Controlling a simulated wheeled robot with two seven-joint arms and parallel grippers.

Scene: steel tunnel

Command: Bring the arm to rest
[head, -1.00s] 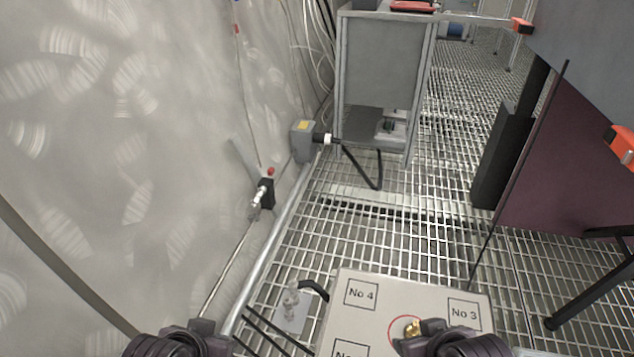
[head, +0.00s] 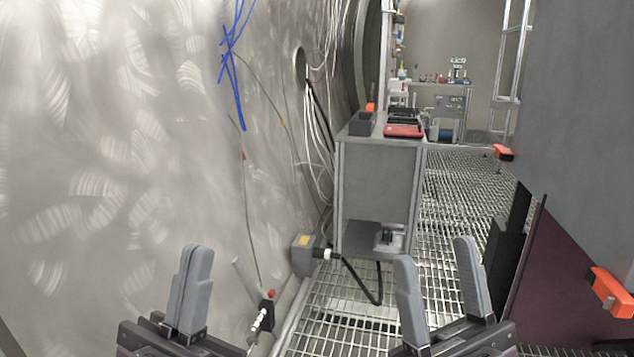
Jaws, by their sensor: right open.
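My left gripper (head: 192,252) is at the bottom left, in front of the pale curved wall. Its two grey fingers point up and lie together, with nothing visible between them. My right gripper (head: 435,250) is at the bottom, right of centre. Its two grey fingers point up and stand well apart, with only the floor behind showing between them. Both grippers look empty. Most of both arms is out of the picture.
A grey cabinet (head: 378,185) with a red tray (head: 404,131) on top stands ahead on the grated floor (head: 462,205). A grey box (head: 304,254) with a black cable is by the wall. A dark panel with orange clamps (head: 611,291) is at the right.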

